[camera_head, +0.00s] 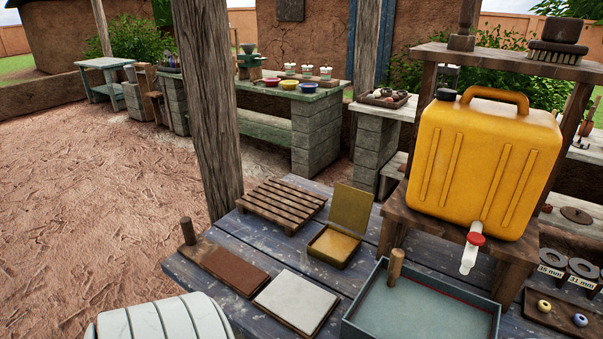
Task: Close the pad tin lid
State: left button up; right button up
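The pad tin (334,247) is a small square yellow-olive box on the blue-grey plank table, near the middle of the view. Its lid (351,208) stands up, open, along the tin's far side. The inside of the tin shows as a flat yellowish-brown surface. Neither of my grippers is in view.
A slatted wooden rack (283,204) lies behind-left of the tin. A brown block with a peg (235,271) and a pale slab (297,302) lie in front-left. A grey tray (420,313) is front-right. A yellow jerrycan (485,165) stands right on a wooden stand. A wooden post (207,110) rises behind-left.

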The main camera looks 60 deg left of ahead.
aim_at(350, 209)
jog(key=u, duration=2)
